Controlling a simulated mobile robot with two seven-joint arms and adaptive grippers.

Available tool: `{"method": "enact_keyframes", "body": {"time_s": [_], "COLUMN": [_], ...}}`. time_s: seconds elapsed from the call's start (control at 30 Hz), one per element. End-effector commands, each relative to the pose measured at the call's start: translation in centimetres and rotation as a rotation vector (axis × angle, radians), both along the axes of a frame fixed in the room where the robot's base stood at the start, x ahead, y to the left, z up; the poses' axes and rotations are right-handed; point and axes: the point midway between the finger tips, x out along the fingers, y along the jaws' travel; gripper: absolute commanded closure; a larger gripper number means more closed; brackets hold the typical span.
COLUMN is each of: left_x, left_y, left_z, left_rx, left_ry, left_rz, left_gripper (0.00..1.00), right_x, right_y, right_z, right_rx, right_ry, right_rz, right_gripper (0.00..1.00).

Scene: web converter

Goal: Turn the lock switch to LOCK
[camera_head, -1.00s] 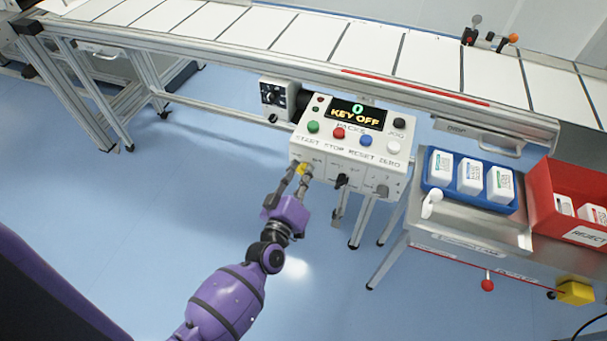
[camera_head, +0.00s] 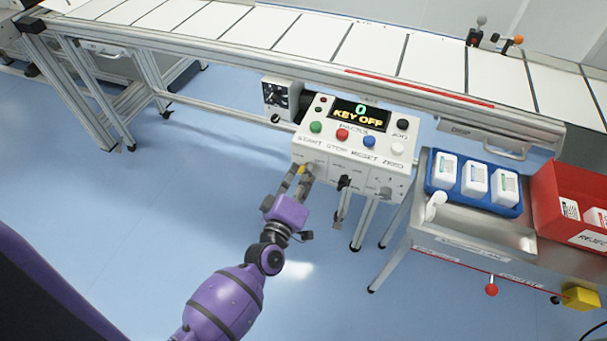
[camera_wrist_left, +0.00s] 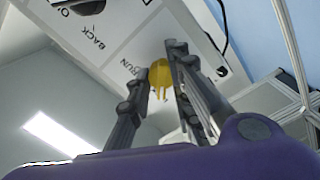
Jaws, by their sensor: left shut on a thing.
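The white control box (camera_head: 352,150) stands at the centre of the head view, with a display (camera_head: 361,115) reading "0 KEY OFF". A yellow knob (camera_head: 302,170) sits on its front face at the left. The knob also shows in the left wrist view (camera_wrist_left: 160,80), beside a printed "RUN"; I cannot read a LOCK label. My left gripper (camera_head: 303,174) is shut on the yellow knob, with one finger on each side, and partly hides it. The two fingers (camera_wrist_left: 160,78) flank it in the wrist view. My right gripper is not in view.
A black switch with hanging keys (camera_head: 344,184) is right of the yellow knob, and a grey knob (camera_head: 386,192) is farther right. Coloured buttons line the box top. A blue tray (camera_head: 432,186) with white bottles and a red bin (camera_head: 545,205) stand at right. The floor at left is clear.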

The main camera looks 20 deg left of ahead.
Motion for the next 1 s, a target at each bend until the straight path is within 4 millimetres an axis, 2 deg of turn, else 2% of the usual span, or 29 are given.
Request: {"method": "enact_keyframes", "body": {"time_s": [0.03,0.13,0.17,0.23,0.73,0.87,1.0], "left_x": [0.2,0.2,0.2,0.2,-0.3,-1.9,-4.9], "left_y": [-0.6,-0.6,-0.6,-0.6,-0.2,-0.1,0.0], "left_z": [0.6,0.7,0.7,0.7,0.3,0.1,0.1], "left_rx": [-0.007,-0.007,-0.007,-0.006,0.0,0.0,0.001], "left_ry": [-0.01,-0.012,-0.012,-0.012,-0.004,-0.003,-0.002], "left_rz": [-0.008,-0.008,-0.008,-0.008,-0.002,-0.001,-0.003], "left_gripper": [1.0,1.0,0.78,0.69,0.68,0.68,0.68], "right_x": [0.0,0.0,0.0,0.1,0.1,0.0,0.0], "right_y": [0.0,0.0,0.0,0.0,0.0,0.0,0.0], "right_z": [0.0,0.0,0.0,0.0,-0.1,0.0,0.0], "right_rx": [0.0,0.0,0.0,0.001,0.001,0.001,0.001], "right_ry": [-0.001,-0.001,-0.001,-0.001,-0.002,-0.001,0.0], "right_rz": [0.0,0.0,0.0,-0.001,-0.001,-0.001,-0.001], "right_gripper": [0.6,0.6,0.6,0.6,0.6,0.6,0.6]}}
